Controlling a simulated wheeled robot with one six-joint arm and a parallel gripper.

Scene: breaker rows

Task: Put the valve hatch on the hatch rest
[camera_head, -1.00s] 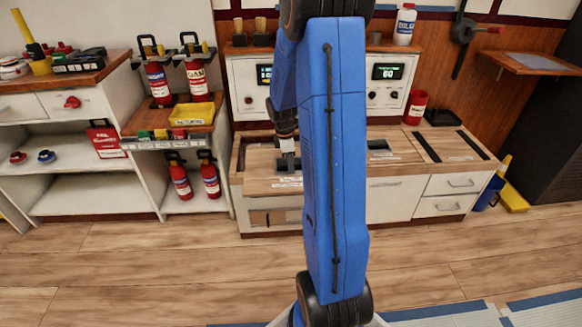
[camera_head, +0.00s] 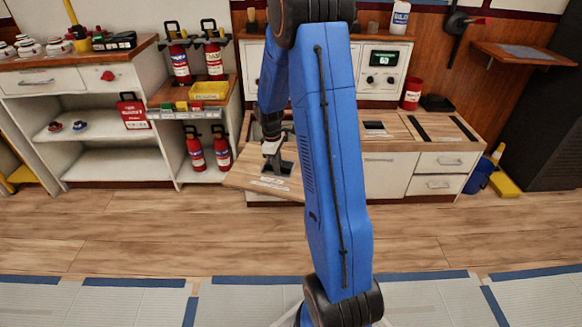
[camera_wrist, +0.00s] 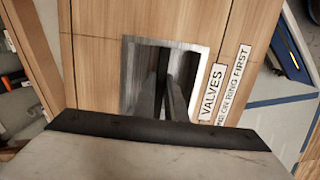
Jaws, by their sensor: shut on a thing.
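The valve hatch (camera_head: 248,172) is a flat wooden panel with a label. It is lifted and turned out over the front edge of the counter. In the wrist view the hatch (camera_wrist: 100,50) shows its "VALVES" label and a square metal recess. My gripper (camera_head: 272,152) is shut at this recess; its dark fingers (camera_wrist: 165,88) reach into it, and the grasped part is hidden. I cannot tell for certain which surface is the hatch rest.
The counter's right top (camera_head: 440,128) has two dark slots. A wall shelf (camera_head: 525,53) with a grey pad is at right. A shelf unit with fire extinguishers (camera_head: 195,152) stands close left of the hatch. The wooden floor (camera_head: 180,235) in front is clear. My arm hides the counter's middle.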

